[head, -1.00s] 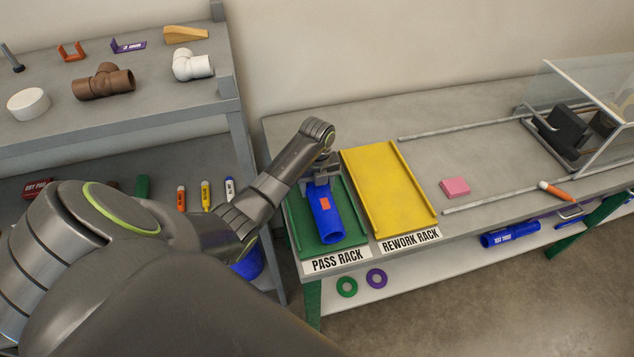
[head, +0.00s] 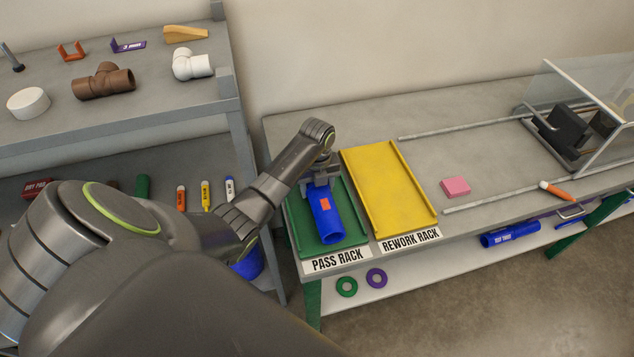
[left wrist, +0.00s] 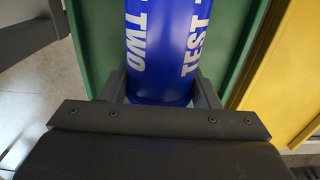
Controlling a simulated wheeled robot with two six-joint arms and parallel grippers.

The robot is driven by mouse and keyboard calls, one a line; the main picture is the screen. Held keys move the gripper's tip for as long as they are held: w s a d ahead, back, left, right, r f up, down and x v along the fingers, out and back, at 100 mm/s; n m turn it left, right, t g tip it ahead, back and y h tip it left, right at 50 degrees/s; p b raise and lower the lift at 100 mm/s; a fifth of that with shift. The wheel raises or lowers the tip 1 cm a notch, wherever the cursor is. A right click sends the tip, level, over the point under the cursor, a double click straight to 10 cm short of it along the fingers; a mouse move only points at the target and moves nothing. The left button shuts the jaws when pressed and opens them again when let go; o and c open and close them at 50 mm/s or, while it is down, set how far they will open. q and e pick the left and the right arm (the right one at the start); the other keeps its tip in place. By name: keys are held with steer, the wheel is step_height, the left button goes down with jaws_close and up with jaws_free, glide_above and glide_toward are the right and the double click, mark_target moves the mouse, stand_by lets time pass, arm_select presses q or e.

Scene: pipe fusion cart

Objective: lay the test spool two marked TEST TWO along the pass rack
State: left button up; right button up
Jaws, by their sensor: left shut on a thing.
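The blue test spool two (head: 325,222) lies along the green pass rack (head: 348,222), its open end toward the front edge. An orange patch shows on its top in the head view. In the left wrist view the spool (left wrist: 165,50) shows the white words TEST and TWO. My left gripper (head: 320,180) is shut on the spool at its far end, with one finger on each side. It also shows in the left wrist view (left wrist: 162,92). Whether the spool rests fully on the rack floor is hard to tell. My right gripper is not in view.
The yellow rework rack (head: 388,188) stands right beside the pass rack. A pink block (head: 455,187) and metal rails lie farther right on the bench. Another blue spool (head: 510,236) lies on the shelf below. A grey shelf with pipe fittings (head: 103,81) stands at left.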

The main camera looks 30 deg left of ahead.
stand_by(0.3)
arm_select(q)
steer(key=o, duration=1.3)
